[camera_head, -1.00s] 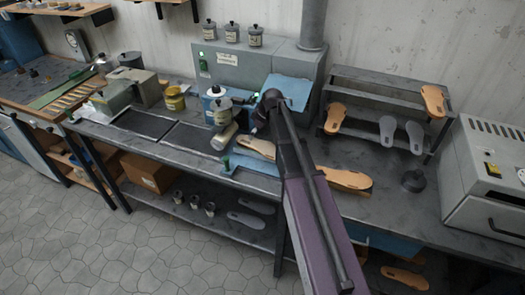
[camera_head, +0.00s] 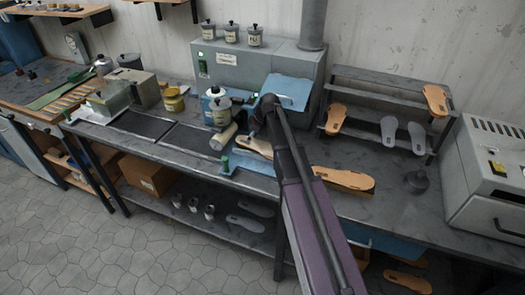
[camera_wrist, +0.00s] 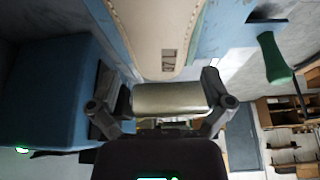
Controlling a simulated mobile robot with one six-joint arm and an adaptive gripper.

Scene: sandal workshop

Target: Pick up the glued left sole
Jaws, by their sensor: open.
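A pale tan sole (camera_head: 257,147) lies by the blue fixture on the bench, partly hidden by my arm. In the wrist view the sole (camera_wrist: 156,30) comes down from the top edge, with a dark printed mark near its rounded end. My gripper (camera_wrist: 157,82) is open, with one finger to each side of that end. I cannot tell whether a finger touches it. I cannot see glue on the sole.
A blue fixture (camera_head: 240,176) with a green knob stands beside the sole. An orange sole (camera_head: 344,179) lies right of my arm. A rack (camera_head: 385,82) with several soles stands behind.

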